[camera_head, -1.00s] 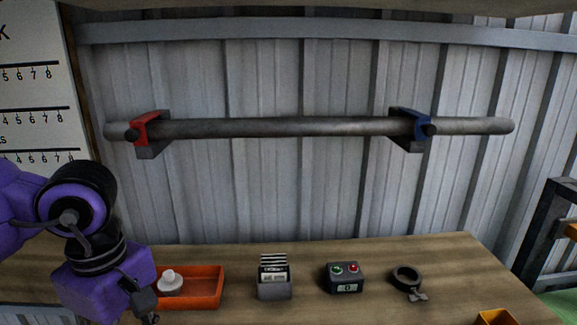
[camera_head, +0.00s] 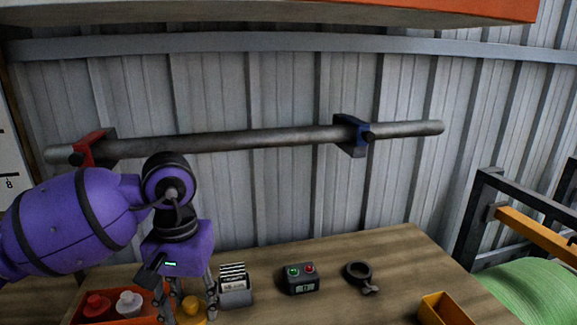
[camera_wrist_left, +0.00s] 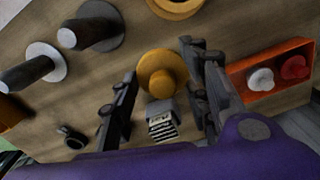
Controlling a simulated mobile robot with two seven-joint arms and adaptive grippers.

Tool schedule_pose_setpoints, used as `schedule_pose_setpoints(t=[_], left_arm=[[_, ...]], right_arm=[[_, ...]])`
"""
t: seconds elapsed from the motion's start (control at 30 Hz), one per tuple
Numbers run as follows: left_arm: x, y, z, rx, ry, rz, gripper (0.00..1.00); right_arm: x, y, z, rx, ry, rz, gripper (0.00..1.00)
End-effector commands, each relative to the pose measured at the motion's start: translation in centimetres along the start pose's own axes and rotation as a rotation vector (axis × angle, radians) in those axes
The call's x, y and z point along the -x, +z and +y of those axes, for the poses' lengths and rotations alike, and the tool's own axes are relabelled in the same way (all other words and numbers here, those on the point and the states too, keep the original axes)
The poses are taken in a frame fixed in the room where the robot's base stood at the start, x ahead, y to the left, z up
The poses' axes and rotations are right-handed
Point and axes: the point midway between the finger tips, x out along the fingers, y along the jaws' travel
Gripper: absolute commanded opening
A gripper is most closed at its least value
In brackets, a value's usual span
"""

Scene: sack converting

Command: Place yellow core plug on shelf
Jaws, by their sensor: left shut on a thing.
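The yellow core plug (camera_head: 192,311) is gripped between the fingers of my left gripper (camera_head: 186,305), low in the head view. In the left wrist view the plug (camera_wrist_left: 160,72) shows as a round yellow disc with a raised middle, between the two dark fingers (camera_wrist_left: 163,88). It appears above the workbench, just left of the card holder in the head view. A shelf (camera_head: 300,12) with an orange right end runs overhead along the top edge; its upper surface is hidden. My right gripper is not in view.
An orange tray (camera_head: 150,320) holds a red plug (camera_head: 97,305) and a white plug (camera_head: 129,303). The card holder (camera_head: 235,287), button box (camera_head: 299,279), black ring clamp (camera_head: 359,276) and yellow bin (camera_head: 442,311) stand on the bench. A bar (camera_head: 240,139) crosses the wall.

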Motion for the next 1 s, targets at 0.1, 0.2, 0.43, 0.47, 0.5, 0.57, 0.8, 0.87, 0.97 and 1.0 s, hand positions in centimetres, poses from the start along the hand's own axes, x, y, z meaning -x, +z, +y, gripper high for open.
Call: schedule_pose_setpoints(t=[0.1,0.2,0.43,0.47,0.5,0.57,0.8,0.87,0.97,1.0], left_arm=[[5.7,-1.4,0.1,0.004,0.002,0.008,0.19],[10.7,-2.5,0.0,0.006,0.002,0.013,0.19],[20.0,-3.5,0.0,0.000,0.003,0.031,0.19],[20.6,-3.5,0.0,0.000,0.003,0.032,0.19],[21.2,-3.5,0.0,-0.001,0.003,0.033,0.19],[21.8,-3.6,0.0,-0.001,0.004,0.032,0.19],[21.2,-2.7,1.9,0.030,0.003,0.022,0.19],[19.6,-1.6,2.0,0.029,0.002,0.019,0.19],[16.4,0.8,2.2,0.022,0.001,0.018,0.19],[14.9,2.0,2.2,0.017,0.002,0.018,0.19]], right_arm=[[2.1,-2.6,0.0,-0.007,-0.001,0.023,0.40],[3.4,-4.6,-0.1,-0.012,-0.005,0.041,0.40],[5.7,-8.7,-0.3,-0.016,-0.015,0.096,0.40],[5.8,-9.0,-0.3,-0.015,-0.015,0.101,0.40],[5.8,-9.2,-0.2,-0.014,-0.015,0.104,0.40],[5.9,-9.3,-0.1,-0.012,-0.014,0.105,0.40],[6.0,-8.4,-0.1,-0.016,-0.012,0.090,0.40],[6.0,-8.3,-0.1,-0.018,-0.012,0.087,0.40],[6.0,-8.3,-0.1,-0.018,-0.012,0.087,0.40],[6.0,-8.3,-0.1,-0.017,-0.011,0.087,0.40]])
